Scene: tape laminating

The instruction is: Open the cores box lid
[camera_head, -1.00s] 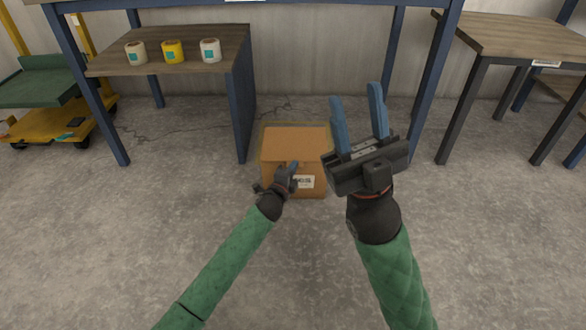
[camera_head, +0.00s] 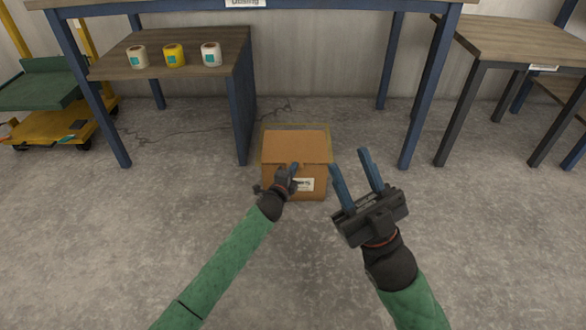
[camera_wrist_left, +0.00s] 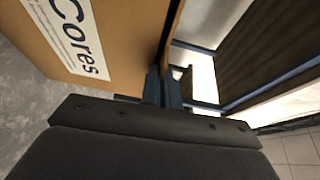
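The cores box (camera_head: 310,192) is a brown cardboard box on the floor, with a white label on its front. Its lid (camera_head: 296,146) lies flat on top and looks closed. In the left wrist view the box wall (camera_wrist_left: 120,35) and its "Cores" label (camera_wrist_left: 78,35) are close. My left gripper (camera_head: 293,168) is at the box front, just below the lid's front edge. Its fingers (camera_wrist_left: 162,88) are together, with tips at the lid edge; I cannot see anything held between them. My right gripper (camera_head: 352,160) is open and empty, right of the box.
A low shelf (camera_head: 190,50) with several rolls (camera_head: 174,55) stands behind left, under a blue-framed table (camera_head: 425,90). A wooden table (camera_head: 520,42) is at right and a yellow-green cart (camera_head: 50,90) at left. The floor around the box is clear.

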